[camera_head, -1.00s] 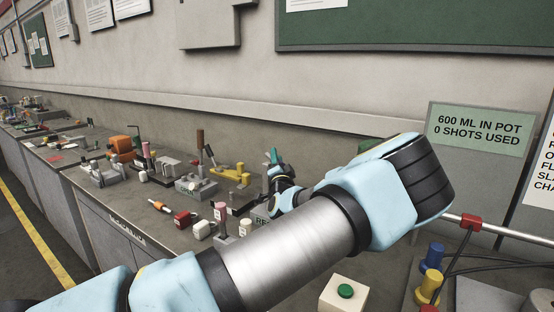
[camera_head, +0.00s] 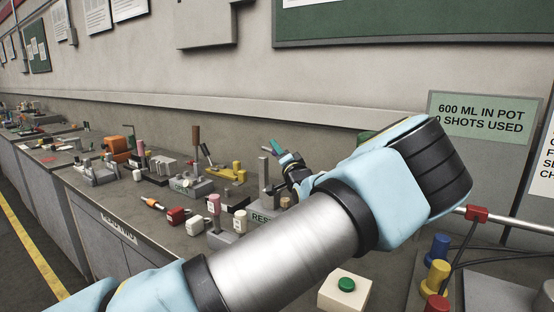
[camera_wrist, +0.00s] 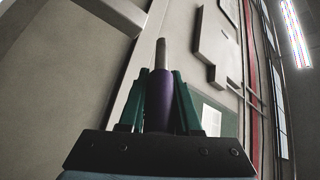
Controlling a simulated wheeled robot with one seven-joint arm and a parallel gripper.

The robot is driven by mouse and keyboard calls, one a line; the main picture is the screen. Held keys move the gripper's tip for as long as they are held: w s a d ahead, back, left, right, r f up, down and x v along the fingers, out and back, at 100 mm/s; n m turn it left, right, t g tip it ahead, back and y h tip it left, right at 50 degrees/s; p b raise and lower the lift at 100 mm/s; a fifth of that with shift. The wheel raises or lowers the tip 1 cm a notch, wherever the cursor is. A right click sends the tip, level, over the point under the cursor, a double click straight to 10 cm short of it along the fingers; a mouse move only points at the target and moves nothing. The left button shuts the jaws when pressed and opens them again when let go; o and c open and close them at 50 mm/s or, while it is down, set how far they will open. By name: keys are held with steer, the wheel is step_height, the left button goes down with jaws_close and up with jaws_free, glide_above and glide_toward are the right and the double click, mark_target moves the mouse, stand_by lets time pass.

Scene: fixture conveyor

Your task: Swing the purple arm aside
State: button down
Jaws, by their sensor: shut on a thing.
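A purple arm (camera_wrist: 159,102) with a pale metal tip stands between my gripper's two green fingers in the wrist view. My gripper (camera_wrist: 160,80) is shut on it. In the head view my gripper (camera_head: 285,158) is beyond my forearm, above the back of the bench and tilted up to the left. A thin grey rod sticks out left past the green fingers. A grey upright post (camera_head: 263,180) stands just left of my gripper. The purple part and the arm's pivot cannot be made out in the head view.
A lettered block (camera_head: 262,218), a pink-topped post (camera_head: 214,204) and red and white pieces stand left of my forearm. Several fixtures line the bench further left. A white box with a green button (camera_head: 345,287) is below my forearm. The wall is behind.

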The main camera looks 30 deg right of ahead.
stand_by(0.3)
steer(key=c, duration=0.6)
jaws_free()
steer(key=b+v, duration=0.3)
steer(key=v, duration=0.7)
steer(key=shift+s, duration=0.4)
steer(key=shift+d+f, duration=0.1)
steer(key=shift+f, duration=0.05)
steer(key=shift+c, duration=0.4)
